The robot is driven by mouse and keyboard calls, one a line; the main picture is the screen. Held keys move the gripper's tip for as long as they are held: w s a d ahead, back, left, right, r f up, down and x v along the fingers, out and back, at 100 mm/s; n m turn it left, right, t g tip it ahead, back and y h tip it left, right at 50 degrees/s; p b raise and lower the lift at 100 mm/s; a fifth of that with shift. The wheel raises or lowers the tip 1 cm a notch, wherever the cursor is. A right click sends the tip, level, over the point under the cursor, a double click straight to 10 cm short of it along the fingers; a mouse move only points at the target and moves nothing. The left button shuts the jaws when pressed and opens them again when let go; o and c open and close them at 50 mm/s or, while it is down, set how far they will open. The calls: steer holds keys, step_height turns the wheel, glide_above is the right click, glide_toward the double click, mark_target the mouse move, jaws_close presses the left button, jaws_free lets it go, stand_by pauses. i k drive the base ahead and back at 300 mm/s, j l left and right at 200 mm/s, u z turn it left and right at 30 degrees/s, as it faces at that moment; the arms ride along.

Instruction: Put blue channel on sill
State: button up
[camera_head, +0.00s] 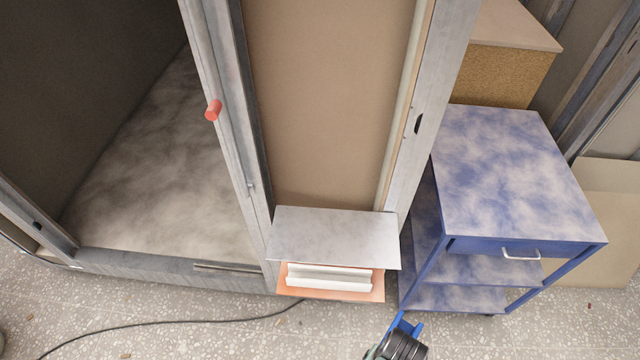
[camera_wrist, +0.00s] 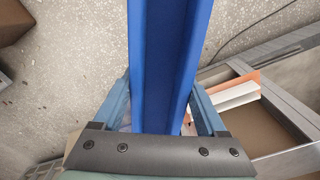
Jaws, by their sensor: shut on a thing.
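The blue channel (camera_wrist: 167,60) is a long blue trough-shaped piece running up the middle of the wrist view. My gripper (camera_wrist: 160,98) is shut on it, with one finger along each side. In the head view, my gripper (camera_head: 403,328) is at the bottom edge, with a bit of blue at its tip; most of the channel is hidden or out of frame there. A flat grey ledge (camera_head: 335,232), which may be the sill, sticks out at the foot of the framed tan panel. The channel is apart from this ledge.
Below the ledge, a white channel (camera_head: 328,279) lies on an orange shelf (camera_head: 300,291). A blue cart (camera_head: 515,170) with a drawer stands to the right, its top clear. A red knob (camera_head: 213,110) sticks out of the frame. A black cable (camera_head: 180,322) crosses the floor.

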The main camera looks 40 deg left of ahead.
mark_target(135, 261)
steer(key=k+u, duration=0.1)
steer(key=u, duration=2.45)
steer(key=i+u, duration=0.1)
steer(key=u, duration=0.35)
steer(key=i+j+u, duration=0.1)
steer(key=u, duration=0.75)
steer(key=i+z, duration=0.5)
steer(key=i, duration=0.95)
steer(key=i+l+z, duration=0.15)
steer(key=i+z, duration=0.15)
steer(key=z, duration=0.2)
steer(key=i+z, duration=0.3)
steer(key=z, duration=0.2)
steer(key=i+j+z, duration=0.1)
steer(key=i+z, duration=0.2)
steer(key=z, duration=0.2)
steer(key=i+z, duration=0.45)
steer(key=z, duration=0.3)
